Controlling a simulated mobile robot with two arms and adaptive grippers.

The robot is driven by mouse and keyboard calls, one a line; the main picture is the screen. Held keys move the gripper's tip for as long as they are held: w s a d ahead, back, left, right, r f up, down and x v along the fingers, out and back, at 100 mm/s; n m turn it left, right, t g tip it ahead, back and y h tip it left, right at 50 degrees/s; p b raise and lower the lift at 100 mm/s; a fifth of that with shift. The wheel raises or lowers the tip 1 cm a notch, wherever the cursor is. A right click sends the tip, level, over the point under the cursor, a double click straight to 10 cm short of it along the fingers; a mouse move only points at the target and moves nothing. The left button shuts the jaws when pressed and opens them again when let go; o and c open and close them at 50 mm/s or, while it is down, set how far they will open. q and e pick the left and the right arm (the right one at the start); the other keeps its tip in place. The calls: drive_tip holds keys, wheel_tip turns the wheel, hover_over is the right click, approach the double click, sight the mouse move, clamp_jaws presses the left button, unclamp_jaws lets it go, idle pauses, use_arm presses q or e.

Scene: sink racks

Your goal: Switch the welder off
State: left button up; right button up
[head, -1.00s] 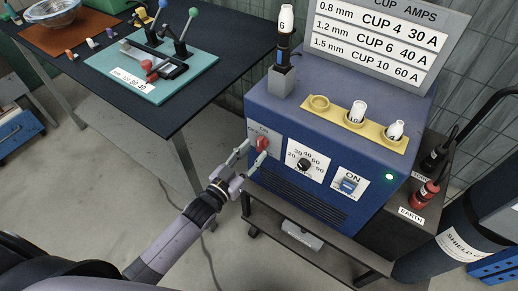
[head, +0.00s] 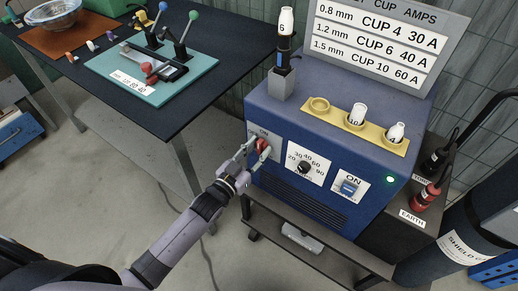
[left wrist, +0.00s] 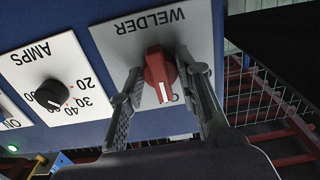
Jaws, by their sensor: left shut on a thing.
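The blue welder (head: 320,140) stands on a dark cart. Its red rotary knob (head: 262,145) is at the left of the front face, on a grey plate marked WELDER in the left wrist view. My left gripper (head: 255,149) is at the knob, its fingers on either side of it. In the left wrist view the red knob (left wrist: 160,75) sits between the two fingertips (left wrist: 164,82), which are shut on it. A green lamp (head: 390,179) is lit at the right of the front. My right gripper is not in view.
A black amps dial (head: 304,167) and a blue ON switch (head: 348,186) sit right of the knob. A yellow cup holder (head: 335,112) and a torch (head: 284,55) are on top. A dark table (head: 120,110) stands left. A gas cylinder (head: 460,235) stands right.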

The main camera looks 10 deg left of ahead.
use_arm(q)
clamp_jaws()
drive_tip(key=shift+r+n+p, duration=0.1)
drive_tip(key=shift+n+p, duration=0.2)
drive_tip(key=shift+n, duration=0.2)
drive_tip(key=n+p, duration=0.1)
drive_tip(key=n, duration=0.2)
drive_tip(key=shift+n, duration=1.3)
drive_tip(key=n, duration=0.3)
drive_tip(key=shift+n, duration=0.4)
drive_tip(key=o, duration=0.6)
unclamp_jaws()
